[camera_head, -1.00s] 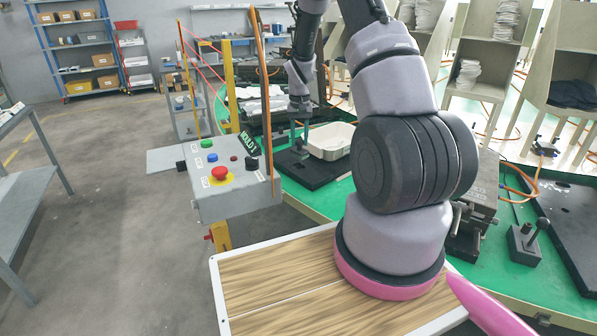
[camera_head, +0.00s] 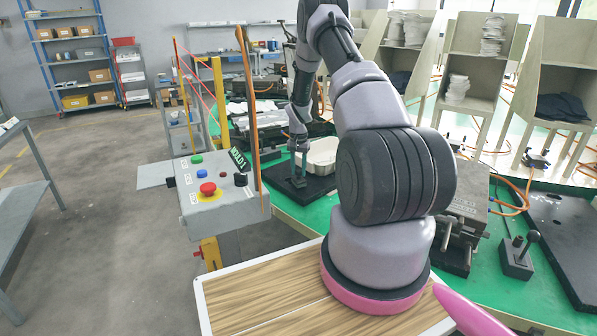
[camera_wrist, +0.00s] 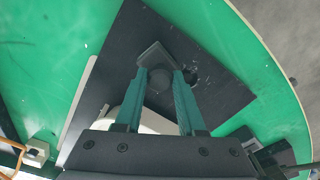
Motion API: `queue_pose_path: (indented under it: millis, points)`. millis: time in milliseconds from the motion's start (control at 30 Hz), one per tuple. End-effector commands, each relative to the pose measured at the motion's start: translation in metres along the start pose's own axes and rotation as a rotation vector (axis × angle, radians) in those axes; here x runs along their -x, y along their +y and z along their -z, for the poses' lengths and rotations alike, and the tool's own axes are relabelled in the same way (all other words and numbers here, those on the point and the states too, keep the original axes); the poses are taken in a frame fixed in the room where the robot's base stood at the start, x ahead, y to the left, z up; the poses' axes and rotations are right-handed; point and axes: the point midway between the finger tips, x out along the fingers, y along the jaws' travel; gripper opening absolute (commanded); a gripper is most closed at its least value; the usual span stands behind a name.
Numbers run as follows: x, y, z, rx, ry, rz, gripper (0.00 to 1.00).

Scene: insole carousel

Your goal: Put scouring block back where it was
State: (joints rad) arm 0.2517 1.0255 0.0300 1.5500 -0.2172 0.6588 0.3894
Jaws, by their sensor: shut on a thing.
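My gripper (camera_wrist: 160,78) has two teal fingers shut on the knob of the scouring block (camera_wrist: 152,54), a dark grey piece with a square base. In the wrist view the block is over a black plate (camera_wrist: 222,95) on the green carousel top, near a dark round hole. In the head view my gripper (camera_head: 300,160) points down at the black plate (camera_head: 318,188), left of a white tray. The block's base is small and dark there, so I cannot tell whether it touches the plate.
The white tray (camera_head: 322,152) stands right behind the plate. A control box (camera_head: 215,190) with buttons and yellow posts stands left.

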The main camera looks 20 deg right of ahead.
Motion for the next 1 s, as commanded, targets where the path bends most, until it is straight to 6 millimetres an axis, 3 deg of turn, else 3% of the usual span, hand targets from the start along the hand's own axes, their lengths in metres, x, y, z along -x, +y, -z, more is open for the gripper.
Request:
queue_pose_path:
  millis: [367,400,467,500,833,1000]
  points:
    - [-0.008,0.000,0.000,0.001,0.001,0.001,0.00]
    - [-0.008,0.000,0.000,0.001,0.001,0.001,0.42]
    - [-0.008,0.000,0.000,0.001,0.001,0.001,0.65]
    - [-0.008,0.000,0.000,0.001,0.001,0.001,0.69]
    - [-0.005,0.000,0.000,0.001,0.001,0.001,0.69]
    - [0.016,-0.001,0.001,0.000,0.003,0.002,0.69]
